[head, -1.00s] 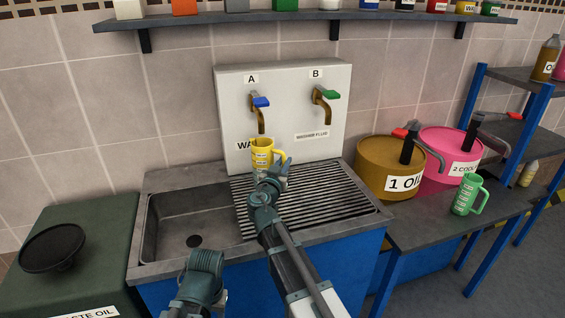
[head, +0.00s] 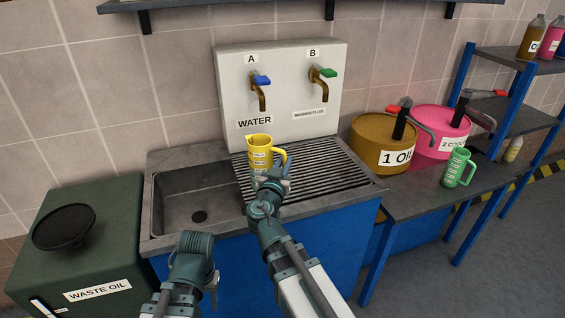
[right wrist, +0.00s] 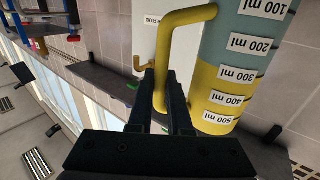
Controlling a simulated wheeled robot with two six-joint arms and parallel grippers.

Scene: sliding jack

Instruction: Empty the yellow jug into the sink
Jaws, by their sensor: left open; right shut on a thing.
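The yellow jug (head: 259,153) is held about upright over the edge between the sink basin and the ribbed drainer. My right gripper (head: 280,168) is shut on its handle, which also shows in the right wrist view (right wrist: 176,60). There the jug's side (right wrist: 232,75) has upside-down ml labels, with a blue-grey band at the 100 and 200 marks and yellow beyond. The sink (head: 172,222) has a dark drain at its bottom left of the jug. My left gripper (head: 212,283) is open, low in front of the sink, partly hidden by its own wrist.
Tap A (head: 262,92), labelled water, and tap B (head: 318,88) stick out behind the jug. The ribbed drainer (head: 325,165) is bare. A waste oil container (head: 110,265) stands left; drums (head: 375,135) and a green jug (head: 457,168) stand right.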

